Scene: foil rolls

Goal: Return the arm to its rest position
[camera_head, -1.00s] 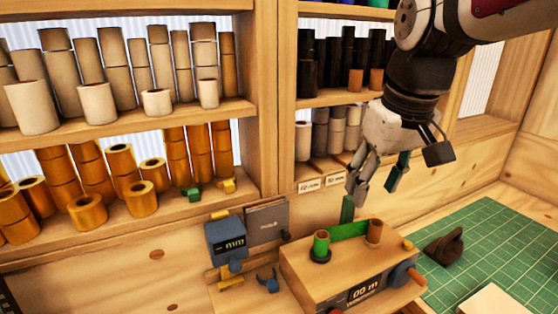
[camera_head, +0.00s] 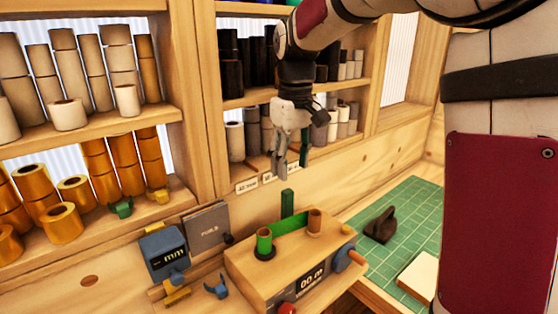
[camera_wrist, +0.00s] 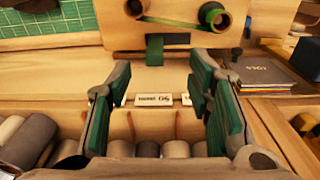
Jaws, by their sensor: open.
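My gripper (camera_head: 292,162) hangs from my arm in front of the right-hand shelf in the head view, above and behind the wooden winding machine (camera_head: 270,262). In the wrist view my gripper (camera_wrist: 165,100) has its two green-padded fingers spread wide, with nothing between them. A green foil strip (camera_head: 290,228) runs between two spools on top of the machine. The strip also shows in the wrist view (camera_wrist: 180,23). My gripper is apart from the machine and the strip.
Shelves hold gold rolls (camera_head: 62,222), beige rolls (camera_head: 68,114) and black rolls (camera_head: 262,62). A blue gauge (camera_head: 164,250) and a dark booklet (camera_head: 208,228) stand left of the machine. A green cutting mat (camera_head: 410,220) carries a dark lump (camera_head: 381,226) and a pale block (camera_head: 420,276).

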